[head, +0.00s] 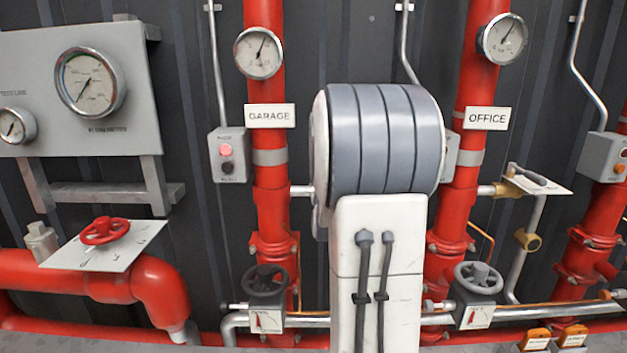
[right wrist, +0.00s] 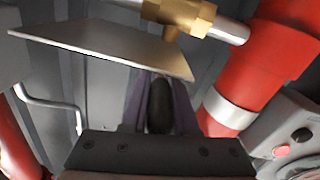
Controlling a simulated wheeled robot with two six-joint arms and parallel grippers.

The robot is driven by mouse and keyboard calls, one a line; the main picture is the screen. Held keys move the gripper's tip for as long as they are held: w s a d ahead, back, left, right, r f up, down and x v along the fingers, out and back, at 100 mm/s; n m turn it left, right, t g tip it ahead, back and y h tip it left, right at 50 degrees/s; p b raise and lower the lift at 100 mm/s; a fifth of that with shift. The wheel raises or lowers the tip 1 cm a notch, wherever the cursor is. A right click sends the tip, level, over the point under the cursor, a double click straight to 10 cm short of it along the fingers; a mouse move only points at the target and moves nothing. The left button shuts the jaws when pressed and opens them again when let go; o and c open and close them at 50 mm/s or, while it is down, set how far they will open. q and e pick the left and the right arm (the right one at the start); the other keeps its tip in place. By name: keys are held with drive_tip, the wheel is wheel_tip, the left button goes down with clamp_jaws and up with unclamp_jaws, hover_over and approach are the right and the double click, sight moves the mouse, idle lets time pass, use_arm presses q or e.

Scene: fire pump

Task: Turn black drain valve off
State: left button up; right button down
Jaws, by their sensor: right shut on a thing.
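In the right wrist view my right gripper (right wrist: 160,121) is shut on a dark, rounded handle (right wrist: 160,103), which looks like the black drain valve's lever. The handle stands between the two fingers, just below the edge of a pale flat plate (right wrist: 100,46). A brass valve body (right wrist: 184,14) on a metal pipe sits just above the plate. In the head view my own arm covers the middle, so the right gripper and this valve are hidden there. My left gripper is in neither view.
Red upright pipes carry GARAGE (head: 269,116) and OFFICE (head: 487,118) signs. A black handwheel (head: 266,281), a grey handwheel (head: 478,278) and a red handwheel (head: 104,231) stand around. A button box (right wrist: 290,140) and red pipe (right wrist: 262,65) lie close right of the gripper.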

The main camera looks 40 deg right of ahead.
idle(0.3)
drive_tip(key=c, duration=0.7)
unclamp_jaws()
drive_tip(key=b+v, duration=0.2)
drive_tip(key=v, duration=0.8)
drive_tip(key=shift+a, duration=0.2)
drive_tip(key=shift+r, duration=0.1)
